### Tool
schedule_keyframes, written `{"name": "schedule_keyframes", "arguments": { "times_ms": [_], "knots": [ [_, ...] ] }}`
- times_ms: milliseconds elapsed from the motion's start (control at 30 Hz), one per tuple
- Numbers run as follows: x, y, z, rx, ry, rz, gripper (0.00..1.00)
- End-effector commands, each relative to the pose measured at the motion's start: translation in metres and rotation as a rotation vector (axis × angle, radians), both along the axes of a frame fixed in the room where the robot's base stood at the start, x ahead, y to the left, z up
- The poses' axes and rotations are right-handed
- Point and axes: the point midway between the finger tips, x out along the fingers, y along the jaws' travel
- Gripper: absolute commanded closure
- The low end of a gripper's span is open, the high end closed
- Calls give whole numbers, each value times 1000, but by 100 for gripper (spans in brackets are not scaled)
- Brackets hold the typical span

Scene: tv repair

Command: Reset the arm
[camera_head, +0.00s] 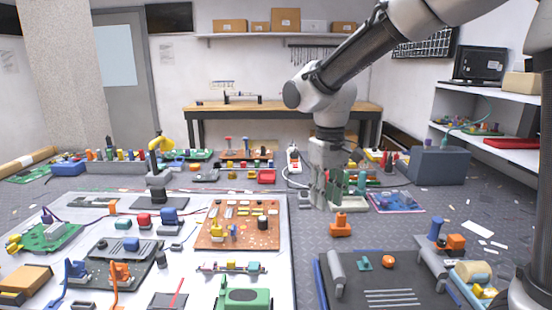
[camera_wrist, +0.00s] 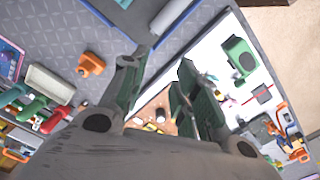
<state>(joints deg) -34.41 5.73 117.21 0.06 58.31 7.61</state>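My arm reaches in from the upper right of the head view and bends down at the elbow. My gripper (camera_head: 326,198) points downward beyond the right edge of the white work mat (camera_head: 290,270). In the wrist view my gripper (camera_wrist: 163,66) has its two green-grey fingers spread apart. Nothing is between the fingers; the mat and part of the orange circuit board (camera_wrist: 158,104) show through the gap. That orange board also lies on the mat in the head view (camera_head: 262,238).
An orange part (camera_head: 340,228) stands on the grey floor close to my gripper. A dark tray (camera_head: 380,295) is at the lower right. A green part (camera_head: 244,296) lies on the mat's front. Loose parts crowd the surroundings; a workbench (camera_head: 230,108) stands behind.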

Motion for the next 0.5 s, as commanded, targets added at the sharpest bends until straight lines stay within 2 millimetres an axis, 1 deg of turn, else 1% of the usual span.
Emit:
{"name": "schedule_keyframes", "arguments": {
  "times_ms": [33,67,100,167,200,267,300,400,500],
  "knots": [
    [-14,-31,10,12,-18,-17,70],
    [-23,-48,14,19,-30,-25,70],
    [-35,-69,19,27,-44,-38,70],
    [-55,-99,24,37,-68,-63,70],
    [-69,-118,27,44,-85,-84,70],
    [-90,-143,30,54,-114,-122,70],
    [-104,-159,31,61,-137,-153,70],
    [-137,-192,33,74,-195,-242,70],
    [-162,-216,37,86,-259,-325,70]
  ]
}}
